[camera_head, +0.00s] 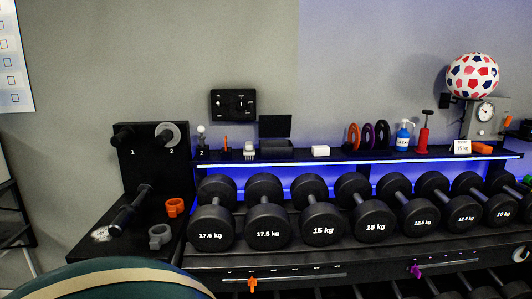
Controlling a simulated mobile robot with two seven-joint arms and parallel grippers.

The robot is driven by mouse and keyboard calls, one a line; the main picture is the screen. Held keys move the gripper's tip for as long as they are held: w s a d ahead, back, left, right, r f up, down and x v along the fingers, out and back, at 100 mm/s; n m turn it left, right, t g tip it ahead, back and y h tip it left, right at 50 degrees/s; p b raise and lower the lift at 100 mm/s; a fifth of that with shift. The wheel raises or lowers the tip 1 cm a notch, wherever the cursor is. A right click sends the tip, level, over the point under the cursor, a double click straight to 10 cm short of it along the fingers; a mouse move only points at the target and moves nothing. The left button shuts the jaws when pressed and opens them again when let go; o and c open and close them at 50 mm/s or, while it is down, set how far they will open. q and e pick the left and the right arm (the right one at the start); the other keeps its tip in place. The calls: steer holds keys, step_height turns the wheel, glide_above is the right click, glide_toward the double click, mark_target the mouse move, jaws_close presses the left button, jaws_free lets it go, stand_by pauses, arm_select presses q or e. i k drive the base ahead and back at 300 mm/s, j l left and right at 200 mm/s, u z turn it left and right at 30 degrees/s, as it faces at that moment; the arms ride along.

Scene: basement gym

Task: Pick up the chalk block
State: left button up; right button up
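A small white block (320,151), which looks like the chalk block, lies on the narrow black upper shelf (350,157) above the dumbbells. It sits right of a black box with an upright dark panel (275,140). Bare shelf shows on its right, before several upright coloured rings. Nothing covers it. Neither of my grippers is in view.
Several black dumbbells (268,225) fill the rack below the shelf. Right of the rings (367,136) stand a blue-and-white bottle (403,135) and a red pump-like item (423,136). A dark green, tan-striped rounded object (110,277) fills the bottom left.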

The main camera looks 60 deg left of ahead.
mark_target(324, 151)
steer(key=u, duration=1.75)
steer(key=i+l+z, duration=0.25)
steer(key=i+j, duration=0.05)
